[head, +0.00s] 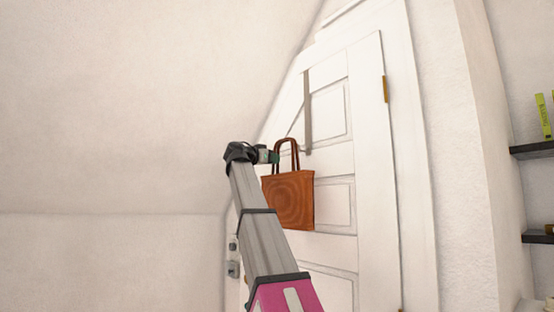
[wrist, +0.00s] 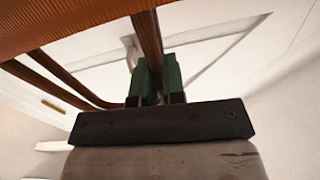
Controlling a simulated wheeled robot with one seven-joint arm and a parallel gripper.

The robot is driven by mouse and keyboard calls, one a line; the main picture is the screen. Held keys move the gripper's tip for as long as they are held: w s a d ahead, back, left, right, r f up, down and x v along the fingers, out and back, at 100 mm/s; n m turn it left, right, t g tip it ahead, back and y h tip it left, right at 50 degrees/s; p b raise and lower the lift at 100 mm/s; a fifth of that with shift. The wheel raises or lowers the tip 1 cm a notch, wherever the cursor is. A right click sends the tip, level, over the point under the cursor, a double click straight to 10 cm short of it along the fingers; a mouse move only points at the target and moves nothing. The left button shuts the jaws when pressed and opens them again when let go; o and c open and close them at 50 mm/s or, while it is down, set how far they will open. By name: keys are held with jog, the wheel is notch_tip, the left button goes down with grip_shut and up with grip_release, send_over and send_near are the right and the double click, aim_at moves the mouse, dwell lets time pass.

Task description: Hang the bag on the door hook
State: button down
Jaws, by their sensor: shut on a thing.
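The brown bag (head: 288,202) hangs upright in front of the white door (head: 335,195), its two handles looped upward. My gripper (head: 275,157) is at the handles, on their left side in the head view. In the wrist view my gripper's green fingers (wrist: 155,82) are shut on one brown handle (wrist: 148,38), and the bag's body (wrist: 70,22) fills the upper left. The door hook (head: 307,115) is a grey strap down the door's upper part, its lower end just right of the handles. It shows blurred behind the fingers in the wrist view (wrist: 130,48). Whether handle and hook touch, I cannot tell.
A sloped white ceiling and wall (head: 130,110) lie left of the door. The door's lock (head: 233,268) is low at its left edge. Dark shelves (head: 532,148) with a green item (head: 543,115) stand at the far right.

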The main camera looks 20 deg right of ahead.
jog(key=shift+s+d+r, duration=0.15)
jog(key=shift+s+r, duration=0.05)
jog(key=shift+r, duration=0.2)
jog(key=w+d+f, duration=0.2)
jog(key=w+d, duration=0.1)
jog(key=d, duration=0.5)
jog(key=shift+w+f, duration=0.2)
jog(key=shift+f, duration=0.05)
dwell(1.0)
dwell(0.7)
jog(key=c, duration=1.1)
grip_release()
jog(key=shift+f, duration=0.15)
jog(key=v, duration=1)
jog(key=shift+s+a, duration=0.1)
jog(key=shift+a, duration=0.3)
